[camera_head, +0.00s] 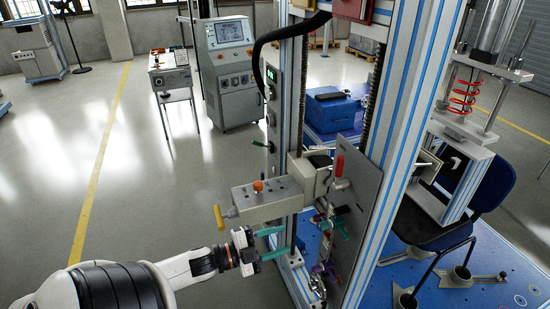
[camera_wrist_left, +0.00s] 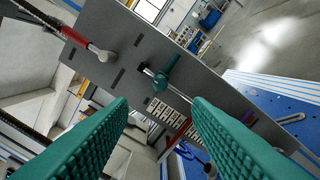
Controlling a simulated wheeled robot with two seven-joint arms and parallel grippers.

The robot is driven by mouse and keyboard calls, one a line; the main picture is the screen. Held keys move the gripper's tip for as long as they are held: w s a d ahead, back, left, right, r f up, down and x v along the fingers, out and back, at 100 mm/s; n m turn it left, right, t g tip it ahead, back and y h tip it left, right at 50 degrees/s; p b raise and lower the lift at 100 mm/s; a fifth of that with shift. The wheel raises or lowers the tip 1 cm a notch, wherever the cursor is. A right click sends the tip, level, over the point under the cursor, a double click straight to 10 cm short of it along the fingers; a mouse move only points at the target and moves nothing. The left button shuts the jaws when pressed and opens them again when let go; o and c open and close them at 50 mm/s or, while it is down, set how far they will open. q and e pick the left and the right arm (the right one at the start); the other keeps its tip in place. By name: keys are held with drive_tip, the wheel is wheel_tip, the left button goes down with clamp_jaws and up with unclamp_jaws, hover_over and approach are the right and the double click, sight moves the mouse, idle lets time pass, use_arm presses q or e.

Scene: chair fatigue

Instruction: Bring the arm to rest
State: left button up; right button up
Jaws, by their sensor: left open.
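My left arm comes in from the lower left of the head view. My left gripper (camera_head: 276,243) has teal fingers spread apart with nothing between them. It is beside the blue and white test-rig frame (camera_head: 401,150), just below a grey box (camera_head: 262,201) with an orange knob and a yellow handle. The open fingers also show in the left wrist view (camera_wrist_left: 158,108), with a grey panel (camera_wrist_left: 125,52) beyond them. A teal-handled part (camera_wrist_left: 163,77) is on that panel, apart from the fingers. My right gripper is not in view.
The grey panel (camera_head: 366,215) carries a red-handled clamp (camera_head: 338,169) close right of the gripper. A dark chair (camera_head: 488,196) stands on the blue base (camera_head: 500,265). A grey console (camera_head: 226,70) and small table (camera_head: 171,75) stand behind. Open floor (camera_head: 150,190) lies left.

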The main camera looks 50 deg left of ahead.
use_arm(q)
drive_tip(key=shift+s+a, duration=0.1)
drive_tip(key=shift+s, duration=0.05)
idle(0.5)
drive_tip(key=s+a+f+n+g+y+b, duration=0.25)
drive_tip(key=s+f+n+y, duration=0.2)
drive_tip(key=f, duration=1.25)
drive_tip(key=s+a+f+n+g+y+b, duration=0.1)
drive_tip(key=s+f+n+g+y, duration=0.35)
drive_tip(key=f, duration=1.15)
drive_tip(key=s+d+f+n+g+h+b, duration=0.1)
drive_tip(key=s+d+f+g, duration=0.3)
drive_tip(key=s+d+f, duration=0.4)
drive_tip(key=s+d+f+n+g+h+b, duration=0.1)
drive_tip(key=s+d+f+n+g, duration=0.2)
drive_tip(key=s+d+f, duration=0.6)
drive_tip(key=s+f+g, duration=0.1)
drive_tip(key=s+f, duration=0.2)
drive_tip(key=s, duration=0.3)
drive_tip(key=shift+d+f+g, duration=0.2)
drive_tip(key=shift+d+g, duration=0.1)
